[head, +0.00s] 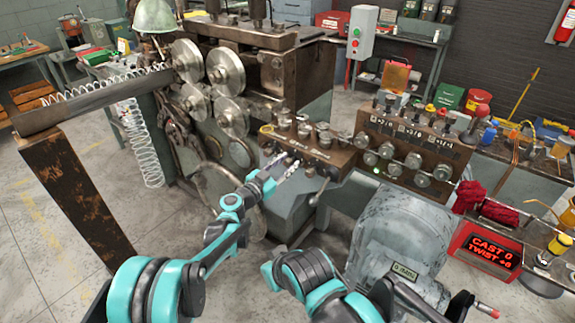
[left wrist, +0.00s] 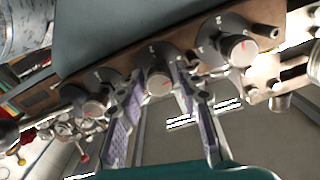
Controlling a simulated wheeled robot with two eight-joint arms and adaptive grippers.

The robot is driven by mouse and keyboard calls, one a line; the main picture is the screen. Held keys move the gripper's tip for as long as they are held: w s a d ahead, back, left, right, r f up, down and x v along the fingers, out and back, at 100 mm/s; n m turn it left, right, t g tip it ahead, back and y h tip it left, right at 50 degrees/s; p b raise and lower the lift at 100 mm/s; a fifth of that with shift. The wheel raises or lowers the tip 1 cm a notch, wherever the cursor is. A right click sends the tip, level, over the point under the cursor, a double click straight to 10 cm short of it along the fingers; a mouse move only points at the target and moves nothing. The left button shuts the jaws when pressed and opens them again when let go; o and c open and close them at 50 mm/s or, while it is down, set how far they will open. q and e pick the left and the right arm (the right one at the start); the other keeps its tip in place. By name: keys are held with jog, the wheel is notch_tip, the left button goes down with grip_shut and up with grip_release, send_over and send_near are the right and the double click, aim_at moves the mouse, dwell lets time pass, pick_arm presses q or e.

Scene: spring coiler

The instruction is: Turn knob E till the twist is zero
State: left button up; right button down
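My left gripper (head: 283,162) is at the brown knob plate (head: 328,152) at the front of the coiler. In the left wrist view its two fingers (left wrist: 158,82) stand apart on either side of the middle knob (left wrist: 157,84), a silver cap with a red mark on a dark dial. Slim gaps seem to show between cap and fingertips. A similar knob (left wrist: 236,50) is to its right, another (left wrist: 90,104) to its left. Their letters are too small to read, so I cannot tell which is E. The red-lit display (head: 490,250) reads CAST 0 and TWIST +6 or +8.
A second brown panel (head: 413,140) with several knobs and a green light stands to the right. A grey rounded housing (head: 400,240) is in front of it. Large feed rollers (head: 225,72) and a coiled spring (head: 140,145) are at the left. Open floor lies at the front left.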

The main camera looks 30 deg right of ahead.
pick_arm(q)
jog(key=shift+w+d, duration=0.15)
jog(key=shift+d, duration=0.35)
grip_shut()
jog(key=shift+n, duration=0.3)
